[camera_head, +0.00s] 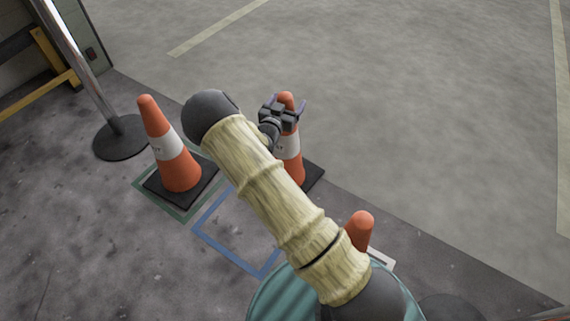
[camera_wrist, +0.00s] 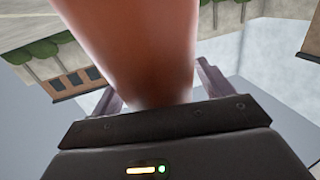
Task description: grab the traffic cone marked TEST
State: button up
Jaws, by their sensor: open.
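Three orange cones stand in the head view. The left cone (camera_head: 180,173) has a white band with a small dark marking that I cannot read. The middle cone (camera_head: 289,148) is partly hidden behind my gripper (camera_head: 285,104), and its band text is not readable. The right cone (camera_head: 359,226) is mostly hidden by my arm. My gripper is open at the upper part of the middle cone. In the wrist view the orange cone (camera_wrist: 140,45) fills the space between the two fingers (camera_wrist: 160,88); I cannot tell whether they touch it.
A green floor outline (camera_head: 177,213) surrounds the left cone's base. A blue floor outline (camera_head: 228,257) frames bare floor. A metal post with a round dark base (camera_head: 122,140) stands behind the left cone. A yellow barrier (camera_head: 50,58) is at far left. The floor at upper right is clear.

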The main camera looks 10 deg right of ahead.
grip_shut()
jog(key=shift+r, duration=0.2)
jog(key=shift+r, duration=0.1)
notch_tip(320, 180, up, 10)
jog(key=p, duration=0.6)
jog(key=shift+w, duration=0.1)
dwell(0.5)
